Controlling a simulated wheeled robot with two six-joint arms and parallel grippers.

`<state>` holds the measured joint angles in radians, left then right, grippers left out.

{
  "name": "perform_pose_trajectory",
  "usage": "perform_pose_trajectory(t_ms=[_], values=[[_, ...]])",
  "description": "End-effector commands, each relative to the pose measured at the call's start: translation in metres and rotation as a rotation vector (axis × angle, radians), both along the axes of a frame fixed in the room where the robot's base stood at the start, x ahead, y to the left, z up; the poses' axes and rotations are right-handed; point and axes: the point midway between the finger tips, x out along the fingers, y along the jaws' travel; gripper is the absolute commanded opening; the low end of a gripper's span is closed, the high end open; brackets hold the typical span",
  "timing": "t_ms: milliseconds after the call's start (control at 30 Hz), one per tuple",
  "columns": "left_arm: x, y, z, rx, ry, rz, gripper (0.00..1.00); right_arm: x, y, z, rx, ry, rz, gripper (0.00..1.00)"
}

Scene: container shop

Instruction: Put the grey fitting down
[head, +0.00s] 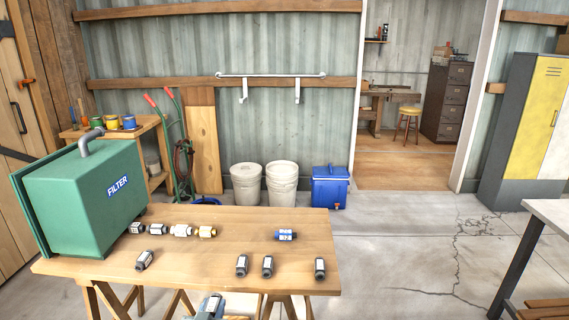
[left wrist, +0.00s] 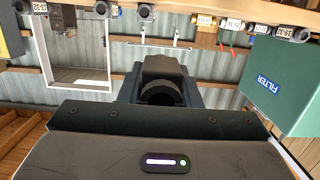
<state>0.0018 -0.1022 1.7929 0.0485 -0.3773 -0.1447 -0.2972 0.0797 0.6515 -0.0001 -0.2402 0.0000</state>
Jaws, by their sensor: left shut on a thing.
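My left gripper (head: 210,304) shows only in part at the bottom edge of the head view, in front of the table's near edge. In the left wrist view its dark body fills the lower middle. The gripper is shut on a dark grey fitting (left wrist: 160,94), whose round end shows there. The rest of the fitting is hidden, and I cannot make it out in the head view. The wooden table (head: 190,272) lies just beyond the gripper. My right gripper is not in view.
A green filter box (head: 75,205) fills the left end. The table's middle has bare room.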

Motion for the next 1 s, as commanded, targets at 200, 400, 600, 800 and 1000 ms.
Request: perform_pose_trajectory(t_ms=[200,400,600,800,1000], values=[[-0.091,-0.003,0.029,-0.007,0.001,0.010,0.08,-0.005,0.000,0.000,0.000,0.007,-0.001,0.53],[-0.149,0.002,0.059,0.000,0.000,0.024,0.08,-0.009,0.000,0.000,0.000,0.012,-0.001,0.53],[-0.174,0.006,0.074,0.005,-0.001,0.033,0.08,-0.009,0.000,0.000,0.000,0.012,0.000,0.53],[-0.177,0.006,0.076,0.006,-0.001,0.033,0.08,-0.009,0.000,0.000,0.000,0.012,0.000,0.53],[-0.177,0.006,0.076,0.006,-0.001,0.033,0.08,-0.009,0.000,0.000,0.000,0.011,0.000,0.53]])
